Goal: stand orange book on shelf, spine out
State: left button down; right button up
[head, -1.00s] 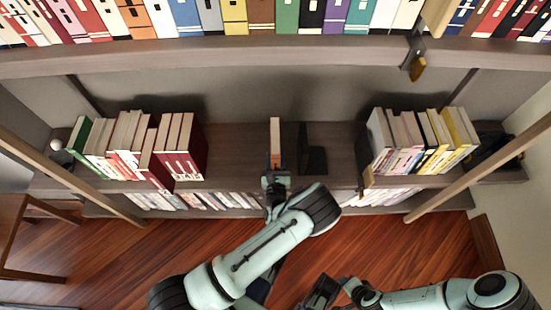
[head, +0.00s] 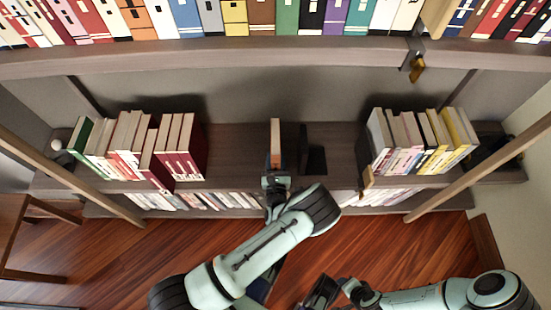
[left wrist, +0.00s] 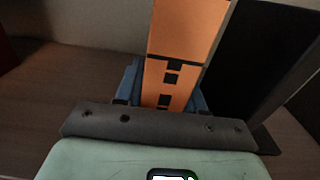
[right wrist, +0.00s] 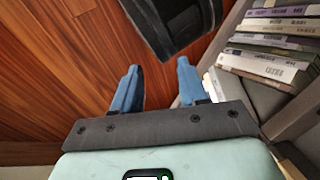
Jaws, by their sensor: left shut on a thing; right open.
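The orange book (head: 275,150) stands upright in the gap on the middle shelf (head: 235,150), its pale top edge up and its orange spine facing me. In the left wrist view the orange spine (left wrist: 185,40) with black marks fills the middle. My left gripper (head: 276,182) is shut on the book's lower part; the blue fingers (left wrist: 160,85) sit on both sides of it. A black bookend (head: 313,155) stands close to the book's right. My right gripper (right wrist: 157,88) is open and empty, low in front of the shelves over the floor.
Dark red books (head: 182,150) stand at the left of the gap, and a row of leaning books (head: 420,140) is to the right. A full upper shelf (head: 250,55) overhangs. Bare shelf lies left of the orange book.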

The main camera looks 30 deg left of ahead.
jog(key=shift+f, duration=0.1)
pick_arm(q)
jog(key=c, duration=0.6)
grip_release()
jog(key=shift+f, duration=0.1)
jog(key=shift+f, duration=0.1)
jog(key=p+v, duration=0.2)
jog(key=v, duration=1.1)
jog(key=shift+d, duration=0.15)
pick_arm(e)
jog(key=shift+g, duration=0.5)
jog(key=s+r, duration=0.1)
jog(key=s+a, duration=0.1)
jog(key=s+r, duration=0.1)
jog(key=shift+a+r, duration=0.25)
jog(key=shift+r, duration=0.05)
pick_arm(q)
jog(key=shift+s, duration=0.1)
